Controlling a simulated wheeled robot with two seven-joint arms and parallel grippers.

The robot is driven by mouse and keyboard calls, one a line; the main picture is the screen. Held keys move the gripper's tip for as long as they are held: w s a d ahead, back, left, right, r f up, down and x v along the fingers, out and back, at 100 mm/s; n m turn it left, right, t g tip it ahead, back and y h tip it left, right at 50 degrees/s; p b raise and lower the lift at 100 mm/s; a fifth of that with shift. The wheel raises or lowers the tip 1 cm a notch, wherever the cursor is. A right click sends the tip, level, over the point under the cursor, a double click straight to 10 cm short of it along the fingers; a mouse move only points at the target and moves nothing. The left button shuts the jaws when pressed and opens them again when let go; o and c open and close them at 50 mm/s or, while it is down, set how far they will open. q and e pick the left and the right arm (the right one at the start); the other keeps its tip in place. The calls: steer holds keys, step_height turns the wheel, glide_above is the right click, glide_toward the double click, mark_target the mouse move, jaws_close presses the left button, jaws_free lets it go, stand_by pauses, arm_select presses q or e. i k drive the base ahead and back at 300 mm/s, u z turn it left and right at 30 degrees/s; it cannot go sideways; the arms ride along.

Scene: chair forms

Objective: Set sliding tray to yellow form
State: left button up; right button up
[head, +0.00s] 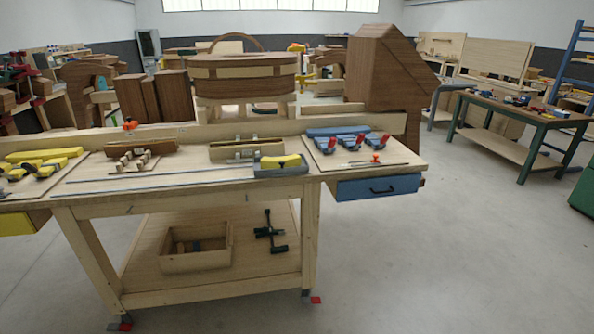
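A long wooden workbench (190,200) stands ahead of me. Thin metal rails (160,187) run along its top. A small grey-blue tray (290,172) with a yellow piece (280,161) on it sits at the right end of these rails, near the blue form; it looks like the sliding tray. The yellow form (40,160), a set of yellow blocks on a board, lies at the far left end, partly cut off by the picture edge. The blue form (345,137) lies on a board at the right end. Neither of my grippers is in view.
Wooden fixtures (135,150) stand on the bench between the forms. A blue drawer (380,187) is under the right end and a yellow drawer (17,223) under the left. The floor right of the bench is clear.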

mark_target(304, 167)
steer(key=z, duration=0.3)
steer(key=i, duration=1.35)
steer(key=u, duration=0.2)
steer(key=k, duration=0.65)
steer(key=z, duration=0.75)
steer(key=i, duration=0.75)
steer(key=u, duration=0.7)
steer(key=i, duration=0.75)
steer(key=u, duration=0.8)
